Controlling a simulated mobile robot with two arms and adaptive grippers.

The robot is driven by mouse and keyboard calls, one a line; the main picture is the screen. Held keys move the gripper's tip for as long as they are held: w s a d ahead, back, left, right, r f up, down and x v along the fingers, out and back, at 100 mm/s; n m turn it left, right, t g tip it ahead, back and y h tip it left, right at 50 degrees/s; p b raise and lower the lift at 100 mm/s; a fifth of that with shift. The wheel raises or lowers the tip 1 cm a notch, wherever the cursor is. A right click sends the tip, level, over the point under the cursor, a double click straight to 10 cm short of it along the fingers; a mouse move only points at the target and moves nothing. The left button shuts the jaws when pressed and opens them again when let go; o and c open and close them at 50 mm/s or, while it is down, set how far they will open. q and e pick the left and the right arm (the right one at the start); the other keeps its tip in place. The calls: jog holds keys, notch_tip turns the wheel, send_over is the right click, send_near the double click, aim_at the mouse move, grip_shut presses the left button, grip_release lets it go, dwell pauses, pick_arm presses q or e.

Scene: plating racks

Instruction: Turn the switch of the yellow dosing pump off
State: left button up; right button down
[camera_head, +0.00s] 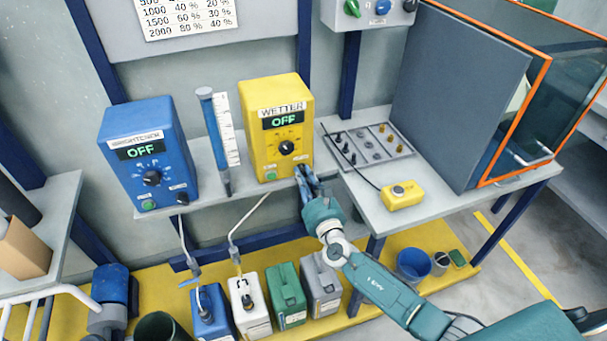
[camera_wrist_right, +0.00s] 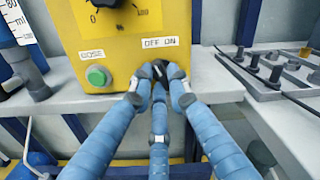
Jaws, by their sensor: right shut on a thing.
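The yellow dosing pump (camera_head: 259,94), labelled WETTER, stands on the shelf; its display reads OFF. In the right wrist view the yellow pump (camera_wrist_right: 70,40) shows an OFF ON label (camera_wrist_right: 160,42) and a green DOSE button (camera_wrist_right: 97,76). My right gripper (camera_head: 303,172) reaches the lower right of the pump front. In the right wrist view its blue fingers (camera_wrist_right: 159,75) are closed around the small black switch just below the OFF ON label. The fingertips hide most of the switch, so I cannot tell its angle. My left gripper is not in view.
A blue pump (camera_head: 145,155), also showing OFF, stands at left. A measuring cylinder (camera_head: 216,140) is between the pumps. A panel of connectors (camera_head: 367,144) and a yellow pendant box (camera_head: 402,195) lie on the right table. Several canisters (camera_head: 288,293) stand below.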

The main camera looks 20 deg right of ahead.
jog(key=shift+f+n+p, duration=0.1)
jog(key=shift+n+p, duration=0.2)
jog(key=shift+n, duration=0.9)
jog(key=c, duration=1.7)
grip_release()
jog(key=shift+o, duration=0.2)
jog(key=shift+s, duration=0.15)
jog(key=s, duration=0.7)
jog(key=shift+s+d, duration=0.15)
jog(key=shift+s, duration=0.25)
